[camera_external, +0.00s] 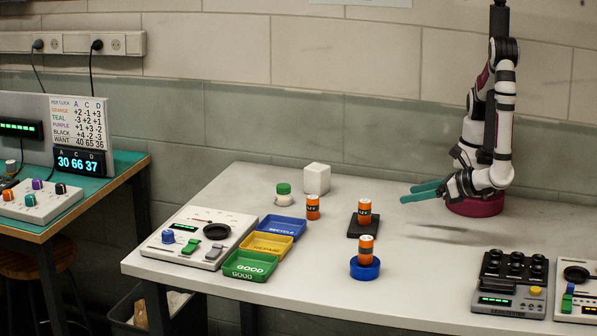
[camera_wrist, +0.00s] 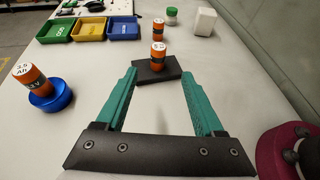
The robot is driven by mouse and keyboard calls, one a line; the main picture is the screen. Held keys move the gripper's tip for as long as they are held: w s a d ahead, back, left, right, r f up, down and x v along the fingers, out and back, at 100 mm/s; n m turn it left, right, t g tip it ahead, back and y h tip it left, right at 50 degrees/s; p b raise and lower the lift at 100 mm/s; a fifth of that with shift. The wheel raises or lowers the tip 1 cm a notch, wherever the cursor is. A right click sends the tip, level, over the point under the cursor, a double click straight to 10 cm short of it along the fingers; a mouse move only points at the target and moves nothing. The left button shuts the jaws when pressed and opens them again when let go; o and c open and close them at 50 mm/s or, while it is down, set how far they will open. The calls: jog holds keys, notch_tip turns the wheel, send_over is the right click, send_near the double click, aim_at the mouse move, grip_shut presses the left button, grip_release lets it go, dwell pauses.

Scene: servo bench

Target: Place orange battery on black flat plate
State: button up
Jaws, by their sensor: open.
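An orange battery (camera_external: 364,211) stands upright on the black flat plate (camera_external: 359,228). The same battery (camera_wrist: 158,56) and plate (camera_wrist: 168,74) show ahead of my fingertips in the wrist view. A second orange battery (camera_external: 367,249) stands on a round blue base (camera_external: 365,269). A third orange battery (camera_external: 313,207) stands on the bare table behind the plate; it also shows in the wrist view (camera_wrist: 158,31). My gripper (camera_external: 408,193) is open and empty, its teal fingers pointing left above the table, to the right of the plate. It also shows in the wrist view (camera_wrist: 158,73).
A green-capped jar (camera_external: 283,195) and a white cube (camera_external: 316,179) stand at the back. Blue (camera_external: 274,228), yellow (camera_external: 267,245) and green (camera_external: 250,265) trays lie left, beside a white control panel (camera_external: 200,238). A dark device (camera_external: 510,285) stands front right. Table between is clear.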

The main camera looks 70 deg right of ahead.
jog(key=w+d+r+m+g+h, duration=0.3)
jog(key=d+m+g, duration=0.1)
jog(key=d+m, duration=0.3)
jog(key=w+d+r+m+g+h, duration=0.3)
jog(key=d+m, duration=0.3)
jog(key=m, duration=0.1)
jog(key=s+d+r+m+g+y, duration=0.3)
jog(key=d+m+y, duration=0.1)
jog(key=m, duration=0.8)
jog(key=s+d+r+m+g+y, duration=0.3)
jog(key=m+y, duration=0.3)
jog(key=m, duration=0.7)
jog(key=shift+d+r+m, duration=0.25)
jog(key=shift+d+m, duration=0.05)
jog(key=shift+d, duration=0.4)
